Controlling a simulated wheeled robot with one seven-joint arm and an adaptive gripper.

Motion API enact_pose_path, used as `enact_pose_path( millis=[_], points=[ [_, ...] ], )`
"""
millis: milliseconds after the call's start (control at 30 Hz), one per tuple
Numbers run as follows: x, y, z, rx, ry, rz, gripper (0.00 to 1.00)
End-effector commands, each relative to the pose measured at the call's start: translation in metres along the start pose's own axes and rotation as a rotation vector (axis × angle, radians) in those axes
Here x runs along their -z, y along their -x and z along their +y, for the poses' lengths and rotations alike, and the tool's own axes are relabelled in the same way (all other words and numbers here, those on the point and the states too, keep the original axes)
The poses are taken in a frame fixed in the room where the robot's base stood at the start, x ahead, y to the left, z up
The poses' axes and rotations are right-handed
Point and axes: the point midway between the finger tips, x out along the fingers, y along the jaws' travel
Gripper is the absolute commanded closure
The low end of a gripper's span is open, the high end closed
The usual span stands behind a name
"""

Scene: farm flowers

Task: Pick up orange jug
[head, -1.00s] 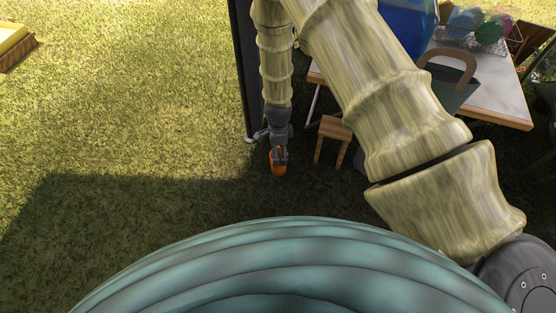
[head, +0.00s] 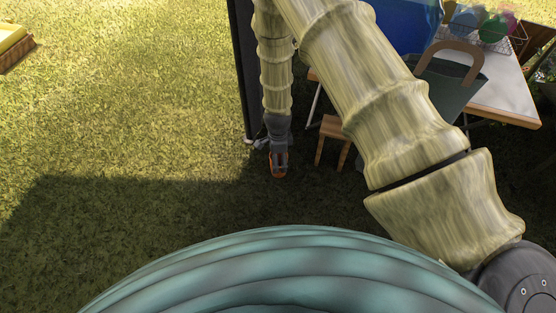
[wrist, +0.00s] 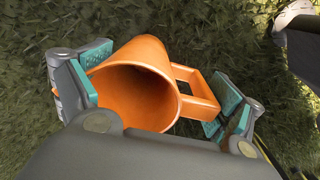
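The orange jug (wrist: 135,88) is in the wrist view with its round mouth facing the camera and its square handle (wrist: 200,93) to the right. My gripper (wrist: 160,92) is spread wide around it. The left finger pad is beside the rim and the right pad is beside the handle. I cannot tell whether either pad touches. In the head view the jug (head: 278,173) is low over the shaded grass, largely hidden behind my gripper (head: 279,160). Its base and its contact with the ground are hidden.
A small wooden stool (head: 333,132) stands just right of my gripper. A dark upright panel (head: 243,75) is on the left. A table (head: 500,95) with a wire basket and a dark bag (head: 450,88) is at the right. Open grass (head: 120,110) lies to the left.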

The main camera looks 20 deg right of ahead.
Motion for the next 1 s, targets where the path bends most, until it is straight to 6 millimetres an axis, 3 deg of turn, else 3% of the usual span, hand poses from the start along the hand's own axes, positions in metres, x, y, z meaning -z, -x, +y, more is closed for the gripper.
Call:
enact_pose_path(
  millis=[367, 733, 1000],
  points=[
    [0.000, 0.004, 0.000, 0.000, 0.000, 0.000, 0.31],
    [0.000, 0.042, 0.000, 0.000, -0.001, 0.000, 0.31],
    [0.035, 0.043, 0.028, -0.003, -0.005, -0.001, 0.31]
  ],
)
